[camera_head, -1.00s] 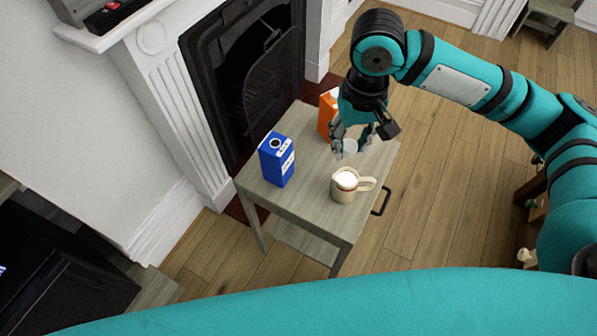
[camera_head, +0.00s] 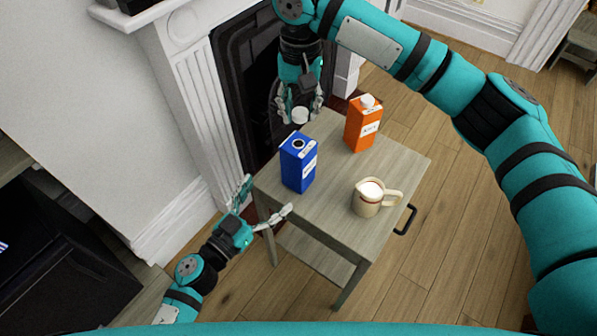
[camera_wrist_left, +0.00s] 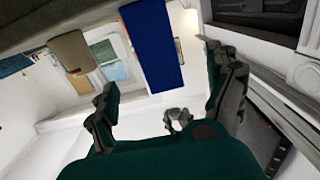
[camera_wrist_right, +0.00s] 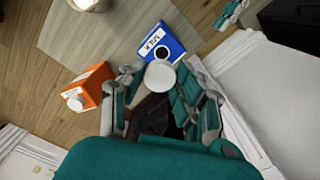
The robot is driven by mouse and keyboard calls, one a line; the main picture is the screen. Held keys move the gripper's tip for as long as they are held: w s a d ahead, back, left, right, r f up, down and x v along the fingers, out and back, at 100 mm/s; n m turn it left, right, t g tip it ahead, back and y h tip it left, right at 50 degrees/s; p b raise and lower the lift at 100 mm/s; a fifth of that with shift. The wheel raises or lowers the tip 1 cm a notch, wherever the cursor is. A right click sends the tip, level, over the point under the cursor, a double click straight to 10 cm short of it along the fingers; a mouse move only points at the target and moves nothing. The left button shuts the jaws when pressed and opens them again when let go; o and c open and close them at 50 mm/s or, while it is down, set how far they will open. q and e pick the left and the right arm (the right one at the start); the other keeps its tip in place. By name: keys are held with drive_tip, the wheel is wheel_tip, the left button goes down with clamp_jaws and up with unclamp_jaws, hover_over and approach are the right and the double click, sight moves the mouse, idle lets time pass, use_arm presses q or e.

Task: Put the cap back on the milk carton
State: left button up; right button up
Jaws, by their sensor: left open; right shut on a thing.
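The blue milk carton (camera_head: 298,172) stands upright on the small table, with a dark uncapped opening in its top. My right gripper (camera_head: 299,112) is shut on the white cap (camera_head: 299,117), just beyond and above the carton in the head view. In the right wrist view the cap (camera_wrist_right: 160,75) shows between the fingertips, beside the carton's dark opening (camera_wrist_right: 162,52). The cap is apart from the opening. My left gripper (camera_head: 267,196) is open and empty at the table's left edge, its fingers facing the carton. The left wrist view shows the carton (camera_wrist_left: 150,42) beyond the open fingers.
An orange carton (camera_head: 361,126) with a white cap stands at the table's back, right of the blue carton. A cream jug (camera_head: 368,198) of white liquid stands near the front right. The grey table (camera_head: 330,215) is bare between them. The fireplace (camera_head: 245,75) lies behind.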

drive_tip(key=shift+w+a, duration=0.1)
drive_tip(key=shift+a, duration=0.05)
use_arm(q)
drive_tip(key=shift+d+r, duration=0.2)
drive_tip(key=shift+r, duration=0.25)
drive_tip(key=x, duration=1.2)
drive_tip(key=shift+s, duration=0.1)
drive_tip(key=c, duration=1.7)
drive_tip(key=shift+c, duration=0.3)
use_arm(e)
hover_over(298, 144)
drive_tip(key=shift+f, duration=2.5)
drive_tip(key=shift+f, duration=0.9)
